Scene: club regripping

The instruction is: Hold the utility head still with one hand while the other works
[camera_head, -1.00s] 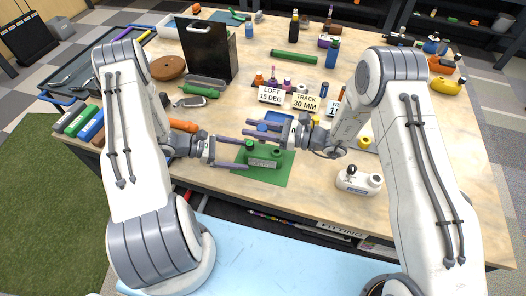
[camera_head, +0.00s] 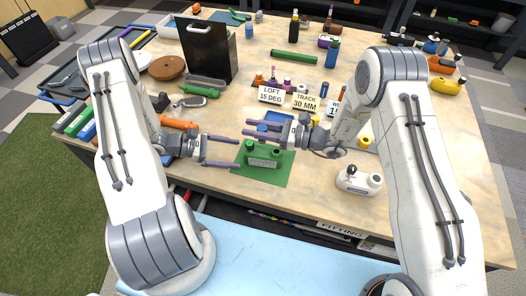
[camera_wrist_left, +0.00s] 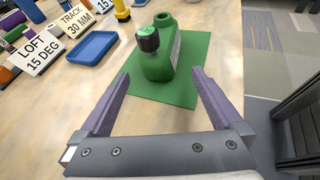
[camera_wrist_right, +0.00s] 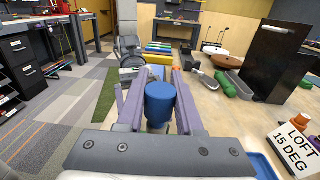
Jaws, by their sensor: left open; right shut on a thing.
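The green block-shaped body with a grey speckled face, which I take to be the utility head (camera_head: 262,161), rests on a green mat (camera_head: 276,180). The left wrist view shows its open round neck (camera_wrist_left: 165,20) and a black knob with a green top (camera_wrist_left: 148,38). My left gripper (camera_head: 237,153) is open and empty, just left of the body; in its wrist view the body is beyond the fingertips, apart from them. My right gripper (camera_head: 247,128) is shut on a blue cylinder (camera_wrist_right: 160,105), held behind the body. The cylinder's lower part is hidden.
A blue tray (camera_head: 278,118) and white signs (camera_head: 271,95) stand behind the right gripper. An orange-handled tool (camera_head: 178,124) lies by the left wrist.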

